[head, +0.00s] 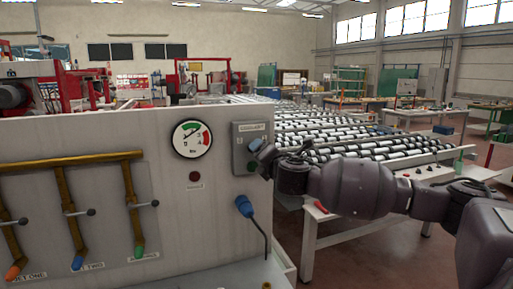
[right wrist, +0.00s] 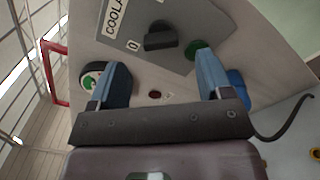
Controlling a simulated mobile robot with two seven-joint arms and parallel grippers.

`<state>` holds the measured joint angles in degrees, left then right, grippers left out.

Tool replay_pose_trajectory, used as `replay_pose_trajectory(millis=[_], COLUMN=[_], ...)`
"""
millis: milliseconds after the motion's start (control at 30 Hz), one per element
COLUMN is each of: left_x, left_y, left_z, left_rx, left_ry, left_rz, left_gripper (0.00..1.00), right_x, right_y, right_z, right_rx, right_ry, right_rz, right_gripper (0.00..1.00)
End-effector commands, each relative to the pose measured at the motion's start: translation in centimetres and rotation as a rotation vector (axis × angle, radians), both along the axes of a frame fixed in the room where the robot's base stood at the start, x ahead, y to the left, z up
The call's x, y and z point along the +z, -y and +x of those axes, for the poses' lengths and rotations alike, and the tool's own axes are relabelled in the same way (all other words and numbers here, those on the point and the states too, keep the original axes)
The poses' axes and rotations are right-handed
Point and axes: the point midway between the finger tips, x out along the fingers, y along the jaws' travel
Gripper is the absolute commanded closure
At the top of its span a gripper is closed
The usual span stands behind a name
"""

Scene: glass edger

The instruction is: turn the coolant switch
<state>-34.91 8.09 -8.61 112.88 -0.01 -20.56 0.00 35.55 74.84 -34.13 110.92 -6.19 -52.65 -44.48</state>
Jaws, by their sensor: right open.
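The coolant switch is a black knob (right wrist: 160,36) on a grey plate (head: 241,134) labelled coolant, fixed to the light grey machine panel. In the right wrist view the knob stands across, beyond the fingertips, with a "0" mark beside it. A green button (right wrist: 196,48) sits near it on the plate. My right gripper (right wrist: 163,62) is open, its blue-padded fingers spread with nothing between them. In the head view the gripper (head: 262,157) is in front of the plate's right side and hides the knob. My left gripper is out of view.
A pressure gauge (head: 192,139) and a dark red lamp (head: 195,176) are left of the plate. A blue plug (head: 244,206) with a hanging cable is below it. Brass pipes with valve handles (head: 90,212) fill the panel's left. A roller conveyor (head: 350,135) stretches behind.

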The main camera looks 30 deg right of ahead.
Motion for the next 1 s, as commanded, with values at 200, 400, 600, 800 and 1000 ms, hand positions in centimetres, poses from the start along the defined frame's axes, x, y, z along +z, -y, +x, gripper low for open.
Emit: replay_pose_trajectory(millis=[200, 400, 600, 800, 1000], left_x=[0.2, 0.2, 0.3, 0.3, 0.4], left_y=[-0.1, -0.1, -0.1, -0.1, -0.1], left_z=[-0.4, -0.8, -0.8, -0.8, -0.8], left_rx=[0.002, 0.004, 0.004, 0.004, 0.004], left_ry=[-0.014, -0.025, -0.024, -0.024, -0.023], left_rz=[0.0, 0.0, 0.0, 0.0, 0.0], left_gripper=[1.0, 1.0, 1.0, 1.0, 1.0], right_x=[0.2, 0.0, 0.0, 0.0, 0.0], right_y=[0.7, 1.2, 1.5, 1.5, 1.5], right_z=[3.3, 5.3, 6.3, 6.4, 6.4], right_rx=[-0.001, -0.001, 0.0, 0.001, 0.001], right_ry=[0.001, -0.001, 0.0, -0.001, -0.001], right_rz=[0.001, 0.001, 0.0, 0.0, 0.0], right_gripper=[0.28, 0.28, 0.28, 0.28, 0.41])
